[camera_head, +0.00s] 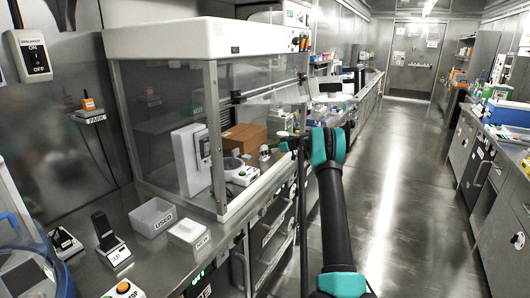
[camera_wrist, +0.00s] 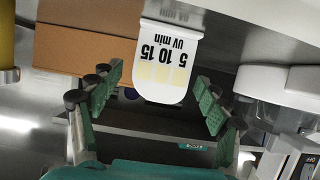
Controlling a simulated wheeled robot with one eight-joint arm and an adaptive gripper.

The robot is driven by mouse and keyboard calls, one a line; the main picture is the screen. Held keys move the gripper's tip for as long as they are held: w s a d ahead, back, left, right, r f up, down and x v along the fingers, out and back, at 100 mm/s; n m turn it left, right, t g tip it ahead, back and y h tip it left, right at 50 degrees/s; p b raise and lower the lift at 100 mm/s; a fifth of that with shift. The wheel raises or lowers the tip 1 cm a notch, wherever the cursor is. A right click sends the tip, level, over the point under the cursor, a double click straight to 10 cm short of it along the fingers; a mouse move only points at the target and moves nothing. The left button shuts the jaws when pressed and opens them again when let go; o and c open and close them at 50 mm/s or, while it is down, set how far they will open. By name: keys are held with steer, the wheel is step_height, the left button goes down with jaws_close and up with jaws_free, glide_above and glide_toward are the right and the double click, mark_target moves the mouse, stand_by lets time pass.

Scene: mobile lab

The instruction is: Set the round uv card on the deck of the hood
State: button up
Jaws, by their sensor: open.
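The uv card (camera_wrist: 165,62) shows in the wrist view as a white tab with a rounded end, pale yellow patches and upside-down print "5 10 15 UV min". My gripper (camera_wrist: 155,103) is open, with a green finger on either side of the card's rounded end; I see no finger touching it. What the card's far end rests on is unclear. In the head view my gripper (camera_head: 284,147) is at the open front of the hood (camera_head: 195,38), near its right end. I cannot make out the card clearly there.
A brown box (camera_head: 245,138) stands in the hood; it shows in the wrist view (camera_wrist: 85,52). White equipment (camera_head: 190,150) stands left of it, and a white device (camera_wrist: 275,85) is right of the card. Bins marked USED (camera_head: 152,217) and NEW (camera_head: 189,232) sit on the front bench. The aisle is clear.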

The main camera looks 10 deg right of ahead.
steer(key=v, duration=1)
steer(key=shift+s+d+r, duration=0.15)
stand_by(0.9)
